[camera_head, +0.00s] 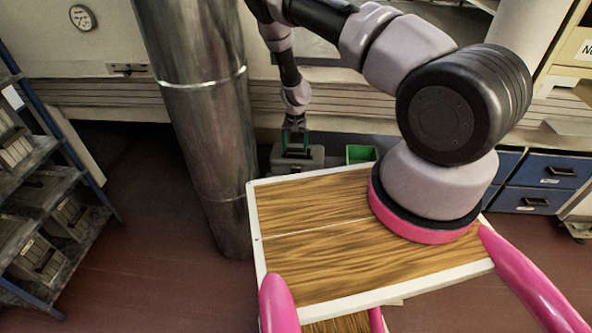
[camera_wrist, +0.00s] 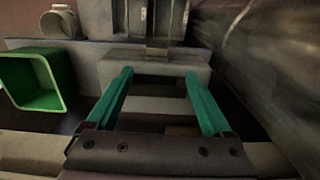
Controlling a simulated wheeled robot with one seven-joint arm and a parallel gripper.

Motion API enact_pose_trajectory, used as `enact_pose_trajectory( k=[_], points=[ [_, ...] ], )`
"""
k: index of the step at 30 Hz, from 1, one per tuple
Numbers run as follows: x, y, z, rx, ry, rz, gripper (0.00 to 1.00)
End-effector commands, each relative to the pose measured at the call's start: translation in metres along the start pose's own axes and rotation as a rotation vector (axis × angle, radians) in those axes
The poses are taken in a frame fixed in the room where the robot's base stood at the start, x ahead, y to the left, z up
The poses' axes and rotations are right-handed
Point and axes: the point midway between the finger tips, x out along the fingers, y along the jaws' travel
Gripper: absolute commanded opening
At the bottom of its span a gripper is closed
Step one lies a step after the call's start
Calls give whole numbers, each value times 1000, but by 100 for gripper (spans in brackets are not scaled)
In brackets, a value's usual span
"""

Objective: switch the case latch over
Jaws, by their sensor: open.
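A grey case (camera_head: 311,158) stands beyond the wooden top in the head view, low beside the green bin. My gripper (camera_head: 294,137), with teal fingers, is right above or at its near side; the exact gap is hard to tell. In the wrist view my gripper (camera_wrist: 158,73) is open, its two fingers apart with nothing held between them. A grey body (camera_wrist: 175,66) lies just past the fingertips. A small brownish tab (camera_wrist: 157,53), perhaps the latch, sits on it in front of a ribbed grey part. The latch cannot be made out in the head view.
A green bin (camera_head: 361,154) is right of the case and shows at left in the wrist view (camera_wrist: 35,80). A thick metal column (camera_head: 200,110) rises to the left of the gripper. Blue drawers (camera_head: 545,170) stand at right, a shelf rack (camera_head: 45,190) at left.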

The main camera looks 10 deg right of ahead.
Motion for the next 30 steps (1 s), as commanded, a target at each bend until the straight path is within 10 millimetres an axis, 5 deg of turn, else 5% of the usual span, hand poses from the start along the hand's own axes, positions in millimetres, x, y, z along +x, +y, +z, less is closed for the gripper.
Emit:
enact_pose_trajectory(
  k=[19, 30],
  points=[
    [104, 7, 6, -11, -4, 18, 85],
    [125, 7, 4, -9, -2, 17, 85]
  ],
)
